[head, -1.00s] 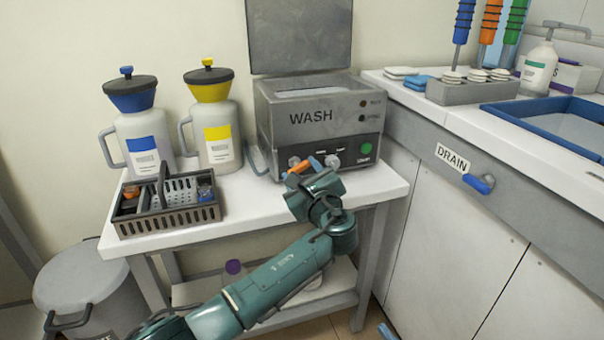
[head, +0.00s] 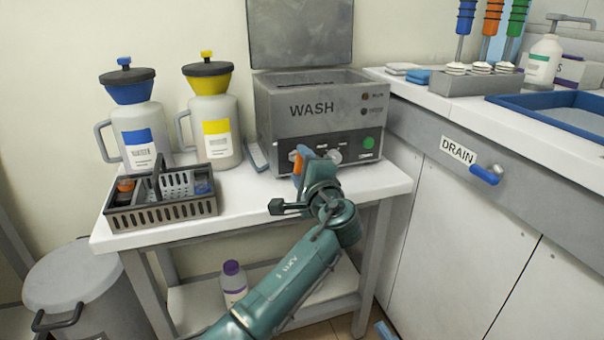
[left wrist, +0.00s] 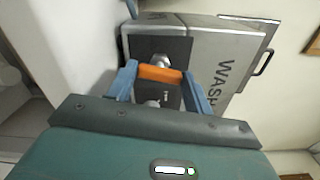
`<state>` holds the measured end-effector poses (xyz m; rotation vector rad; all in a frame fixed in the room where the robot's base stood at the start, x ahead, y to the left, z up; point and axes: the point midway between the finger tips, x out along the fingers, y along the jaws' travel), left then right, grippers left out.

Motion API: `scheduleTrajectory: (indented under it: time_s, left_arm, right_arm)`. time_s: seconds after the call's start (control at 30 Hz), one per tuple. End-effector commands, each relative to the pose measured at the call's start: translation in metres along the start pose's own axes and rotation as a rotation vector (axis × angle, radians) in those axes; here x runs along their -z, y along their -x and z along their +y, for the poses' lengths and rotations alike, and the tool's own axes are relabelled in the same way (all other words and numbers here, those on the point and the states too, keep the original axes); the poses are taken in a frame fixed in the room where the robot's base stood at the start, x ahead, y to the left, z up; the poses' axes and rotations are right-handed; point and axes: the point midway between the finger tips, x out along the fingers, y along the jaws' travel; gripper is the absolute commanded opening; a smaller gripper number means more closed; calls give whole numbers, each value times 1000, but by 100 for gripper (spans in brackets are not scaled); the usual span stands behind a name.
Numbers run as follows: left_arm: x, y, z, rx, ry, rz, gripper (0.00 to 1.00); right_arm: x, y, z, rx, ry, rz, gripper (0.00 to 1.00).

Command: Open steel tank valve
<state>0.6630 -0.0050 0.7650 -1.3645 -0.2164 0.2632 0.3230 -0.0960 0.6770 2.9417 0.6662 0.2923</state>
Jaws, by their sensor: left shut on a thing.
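The steel tank (head: 320,110) is a grey box marked WASH on the white bench, with an upright lid. It also shows turned sideways in the left wrist view (left wrist: 222,48). Its orange valve handle (head: 298,165) is at the lower left of its front. My left gripper (head: 303,160) is at the tank front, shut on this handle. In the left wrist view the orange handle (left wrist: 160,73) lies between my two blue fingers. My gripper hides part of the tank's lower front and the valve's base. My right gripper is not in view.
A dark basket (head: 160,212) and two jugs with blue (head: 140,125) and yellow (head: 213,125) tops stand left of the tank. A counter with a blue DRAIN handle (head: 485,174) is on the right. A purple-capped bottle (head: 233,285) stands on the lower shelf.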

Motion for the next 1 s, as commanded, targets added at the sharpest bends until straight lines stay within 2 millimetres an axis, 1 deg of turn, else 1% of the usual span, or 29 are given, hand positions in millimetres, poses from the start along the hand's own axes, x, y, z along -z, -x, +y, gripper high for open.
scheduleTrajectory:
  time_s: [0.03, 0.2, 0.4, 0.97, 1.0]
  left_arm:
    - [2, 1, 4, -4, 32, 3, 28]
    - [1, 1, 4, -3, 123, 1, 28]
    - [1, 1, 3, -3, 186, 1, 28]
    - [1, 1, 2, -4, 213, 2, 28]
    - [1, 1, 2, -4, 213, 2, 54]
  right_arm:
    - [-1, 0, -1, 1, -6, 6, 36]
    - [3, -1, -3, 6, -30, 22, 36]
    - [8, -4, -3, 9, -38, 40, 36]
    - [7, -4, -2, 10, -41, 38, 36]
    - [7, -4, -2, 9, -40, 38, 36]
